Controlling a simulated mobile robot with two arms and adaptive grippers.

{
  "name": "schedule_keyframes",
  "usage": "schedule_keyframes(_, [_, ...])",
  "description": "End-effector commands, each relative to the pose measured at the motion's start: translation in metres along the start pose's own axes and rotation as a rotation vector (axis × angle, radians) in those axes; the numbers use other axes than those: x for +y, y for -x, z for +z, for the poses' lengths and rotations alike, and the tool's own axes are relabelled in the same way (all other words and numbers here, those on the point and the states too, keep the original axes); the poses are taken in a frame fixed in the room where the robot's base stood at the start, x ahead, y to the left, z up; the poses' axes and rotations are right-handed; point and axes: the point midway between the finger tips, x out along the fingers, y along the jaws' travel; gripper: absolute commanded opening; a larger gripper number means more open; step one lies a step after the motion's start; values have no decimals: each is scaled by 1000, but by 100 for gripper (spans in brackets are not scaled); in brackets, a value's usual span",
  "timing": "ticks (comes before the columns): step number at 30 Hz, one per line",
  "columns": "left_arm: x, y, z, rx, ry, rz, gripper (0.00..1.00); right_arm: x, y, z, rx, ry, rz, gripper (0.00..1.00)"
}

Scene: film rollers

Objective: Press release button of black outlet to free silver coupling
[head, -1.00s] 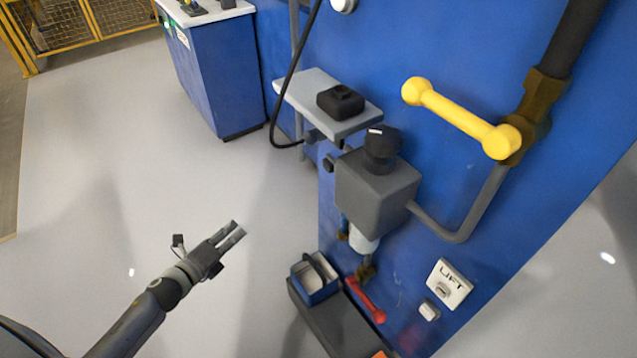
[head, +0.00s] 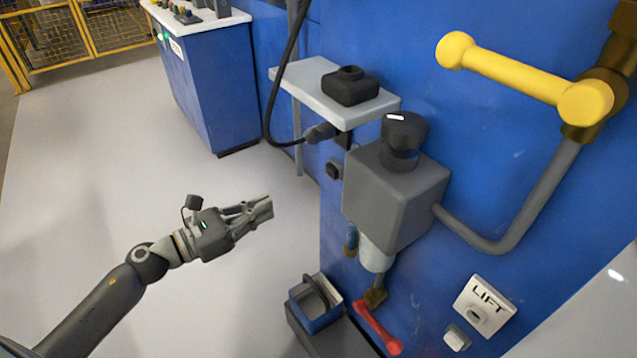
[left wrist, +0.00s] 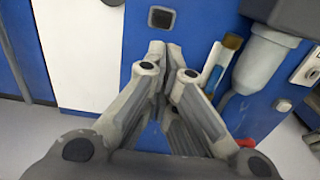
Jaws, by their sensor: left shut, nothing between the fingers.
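A dark hose ends in a grey coupling (head: 320,132) under the grey shelf. It meets a small black fitting (head: 342,140) on the blue wall, which looks like the black outlet; a release button cannot be made out. A separate small black square piece (head: 333,169) sits just below, near the panel's left edge. A black square fitting (left wrist: 161,18) also shows ahead of the fingers in the left wrist view; I cannot tell which one it is. My left gripper (head: 264,208) is shut and empty, below and left of these, apart from the wall. My right gripper is not in view.
A grey box with a black knob (head: 405,135) and pale cup juts out right of the fittings. A grey shelf (head: 290,78) overhangs them. A yellow handle (head: 520,72) and pipe are at right. A blue bin (head: 318,318) stands below. The floor at left is clear.

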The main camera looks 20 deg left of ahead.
Motion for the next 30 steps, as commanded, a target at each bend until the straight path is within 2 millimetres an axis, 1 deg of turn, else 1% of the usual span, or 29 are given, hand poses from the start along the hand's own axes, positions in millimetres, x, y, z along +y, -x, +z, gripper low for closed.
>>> schedule_keyframes(5, [0,-2,0,-1,2,0,0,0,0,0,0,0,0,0])
schedule_keyframes(8, [0,-9,1,-1,2,-1,0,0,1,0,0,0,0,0])
schedule_keyframes(11, [1,-20,1,-2,1,0,0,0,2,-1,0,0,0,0])
schedule_keyframes(18, [1,-55,2,-3,1,1,0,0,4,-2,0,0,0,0])
schedule_keyframes(21, [1,-70,2,-3,3,1,0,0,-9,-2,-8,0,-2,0])
schedule_keyframes(30, [1,-114,2,-2,3,1,0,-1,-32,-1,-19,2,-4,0])
